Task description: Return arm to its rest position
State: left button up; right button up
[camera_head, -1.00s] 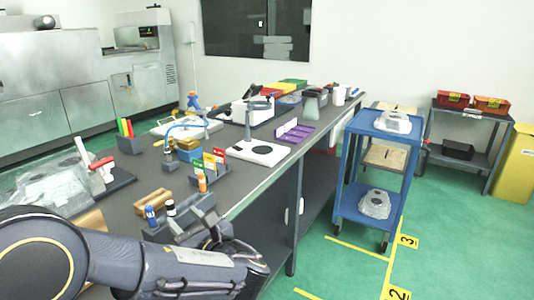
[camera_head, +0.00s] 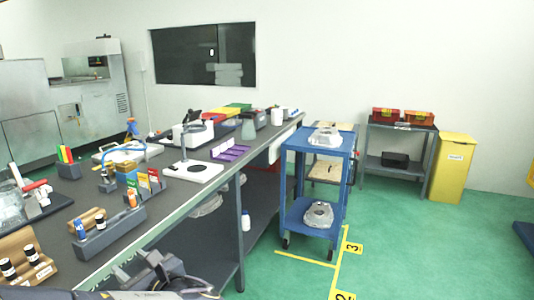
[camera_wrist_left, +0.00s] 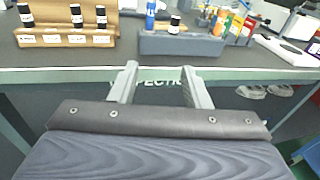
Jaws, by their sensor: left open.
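My left gripper shows in the left wrist view (camera_wrist_left: 160,85) with its two fingers apart and nothing between them. It faces the front edge of the long dark workbench (camera_wrist_left: 90,58), beside the bench rather than over its top. In the head view the left gripper and forearm (camera_head: 165,278) show at the bottom edge, below the bench's front edge; the fingertips are hard to make out there. My right gripper is in neither view.
A grey holder (camera_head: 110,232) with bottles and a wooden rack (camera_head: 27,262) stand near the bench's front edge. A blue cart (camera_head: 312,193) with castings stands past the bench's end. A yellow bin (camera_head: 452,168) stands at right. The green floor (camera_head: 420,250) is open.

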pick_arm(q)
jog(key=s+a+f+n+g+h, duration=0.2)
jog(key=s+a+f+n+g, duration=0.25)
jog(key=s+a, duration=0.2)
jog(key=s+d+f+n+g+h, duration=0.2)
jog(key=s+f+n+h, duration=0.25)
jog(key=s+n, duration=0.2)
jog(key=s+d+f+n+g+h, duration=0.2)
jog(key=s+d+f+n+h, duration=0.1)
jog(key=s+n+h, duration=0.4)
jog(key=s+d+r+n+t+h, duration=0.3)
jog(key=d+n+t+h, duration=0.15)
jog(key=d+n, duration=0.35)
notch_tip(320, 180, up, 16)
jog(key=p, duration=1.6)
jog(key=shift+d+p, duration=0.15)
jog(key=shift+p, duration=0.15)
